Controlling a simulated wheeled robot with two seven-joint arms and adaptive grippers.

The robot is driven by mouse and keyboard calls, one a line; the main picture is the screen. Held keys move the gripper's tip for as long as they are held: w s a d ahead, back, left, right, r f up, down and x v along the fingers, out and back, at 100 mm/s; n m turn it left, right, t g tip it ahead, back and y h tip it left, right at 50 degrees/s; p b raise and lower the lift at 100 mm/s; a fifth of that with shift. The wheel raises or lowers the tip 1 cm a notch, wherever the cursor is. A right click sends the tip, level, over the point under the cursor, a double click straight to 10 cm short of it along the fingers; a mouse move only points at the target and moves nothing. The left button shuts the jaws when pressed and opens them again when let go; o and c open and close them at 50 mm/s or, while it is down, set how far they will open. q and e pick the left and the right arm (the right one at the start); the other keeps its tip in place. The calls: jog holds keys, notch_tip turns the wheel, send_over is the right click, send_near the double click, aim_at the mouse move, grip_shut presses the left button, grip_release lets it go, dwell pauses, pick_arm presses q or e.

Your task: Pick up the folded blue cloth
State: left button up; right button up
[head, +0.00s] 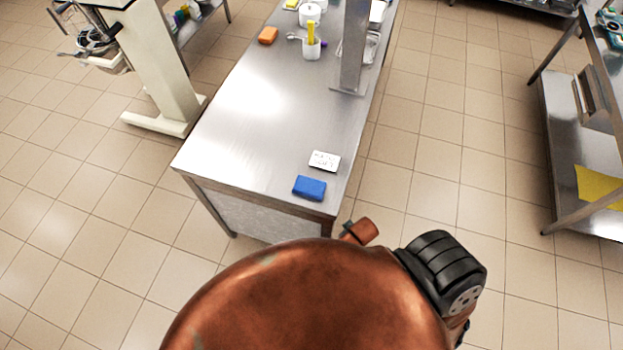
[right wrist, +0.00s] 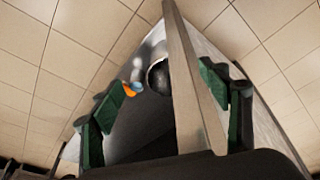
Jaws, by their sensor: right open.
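The folded blue cloth (head: 310,188) lies flat on the near right corner of the steel table (head: 250,130) in the head view. A small white card with dark print (head: 324,161) lies just behind it, close by. My right gripper (right wrist: 170,95) shows only in the right wrist view, with its two green-padded fingers wide apart and no cloth between them. How far it is from the cloth cannot be told. My left gripper is in neither view.
A steel post (head: 352,50) stands on the table, near a white cup with yellow items (head: 311,48). A steel shelf unit (head: 570,130) stands at right.

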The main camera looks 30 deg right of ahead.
notch_tip(320, 180, up, 26)
jog(key=w+t+p, duration=0.1)
jog(key=p, duration=0.5)
jog(key=w+a+r+n+y, duration=0.2)
jog(key=w+a+r+n, duration=0.1)
jog(key=w+a, duration=0.3)
jog(key=w+a+r+n+y, duration=0.2)
jog(key=w+a+r+n, duration=0.15)
jog(key=w+a, duration=0.2)
jog(key=g+h, duration=0.2)
send_near(310, 185)
jog(key=shift+w+a+f+n, duration=0.1)
jog(key=shift+a+f+n, duration=0.15)
jog(key=shift+f+n, duration=0.25)
jog(key=shift+d+f, duration=0.15)
jog(key=shift+f, duration=0.05)
jog(key=shift+x, duration=0.95)
jog(key=shift+p+x, duration=0.7)
jog(key=shift+x, duration=2.05)
